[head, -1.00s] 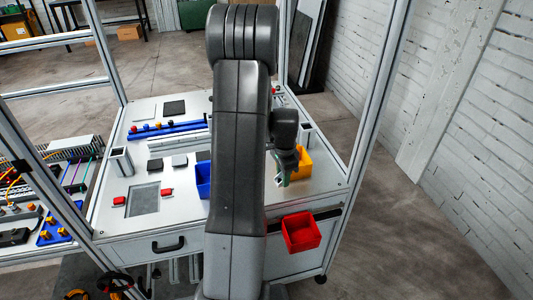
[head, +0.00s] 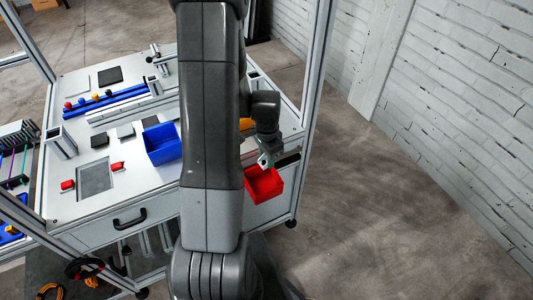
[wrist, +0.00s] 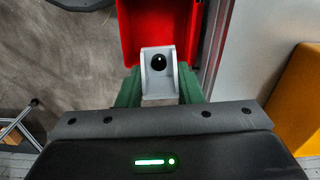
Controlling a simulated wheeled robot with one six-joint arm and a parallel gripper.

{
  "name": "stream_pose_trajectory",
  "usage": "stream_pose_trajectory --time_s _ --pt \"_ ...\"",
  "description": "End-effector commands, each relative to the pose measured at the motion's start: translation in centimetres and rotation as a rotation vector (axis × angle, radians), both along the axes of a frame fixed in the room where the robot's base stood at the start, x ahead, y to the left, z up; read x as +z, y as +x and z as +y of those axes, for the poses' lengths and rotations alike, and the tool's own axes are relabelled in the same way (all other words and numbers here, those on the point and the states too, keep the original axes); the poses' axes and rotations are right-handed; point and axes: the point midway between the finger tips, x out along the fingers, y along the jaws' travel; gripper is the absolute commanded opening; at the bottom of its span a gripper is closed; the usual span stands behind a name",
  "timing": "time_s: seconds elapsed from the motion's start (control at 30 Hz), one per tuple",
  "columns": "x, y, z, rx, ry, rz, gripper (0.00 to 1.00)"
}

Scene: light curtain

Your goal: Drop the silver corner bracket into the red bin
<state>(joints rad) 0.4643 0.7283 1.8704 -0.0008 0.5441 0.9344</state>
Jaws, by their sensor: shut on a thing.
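My gripper (head: 265,160) is shut on the silver corner bracket (wrist: 158,70), which shows between the green fingers in the wrist view. The bracket is an L-shaped piece with a dark round hole. In the head view it is a small light piece (head: 264,163) at the fingertips. The red bin (head: 264,187) hangs on the front side of the workbench. In the wrist view the red bin (wrist: 128,35) lies just beyond the bracket, which overlaps its near edge. The height of the bracket above the bin cannot be told.
A blue bin (head: 162,145) stands on the workbench left of my arm. A yellow bin (head: 246,124) is mostly hidden behind my arm and also shows in the wrist view (wrist: 300,95). An aluminium post (head: 319,70) rises at the bench's right edge.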

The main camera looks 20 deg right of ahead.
Motion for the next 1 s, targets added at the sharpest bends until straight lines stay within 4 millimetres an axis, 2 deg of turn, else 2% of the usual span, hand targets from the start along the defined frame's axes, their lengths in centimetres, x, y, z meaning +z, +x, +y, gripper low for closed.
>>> stream_pose_trajectory --time_s 0.03,0.1,0.4,0.43,0.53,0.83,1.0 --pt "-0.8 0.0 0.0 0.0 0.0 0.0 0.09" --pt "-1.2 0.0 0.0 0.0 0.0 -0.001 0.09" --pt "-1.3 0.0 0.0 0.0 -0.001 -0.001 0.09" --pt "-1.3 0.0 0.0 0.0 -0.001 -0.001 0.38" --pt "-1.3 0.0 0.0 0.0 -0.001 -0.001 0.58" --pt "-1.2 0.0 0.0 0.0 -0.001 -0.001 0.58" --pt "-0.1 0.1 -0.1 0.0 -0.001 -0.003 0.58"
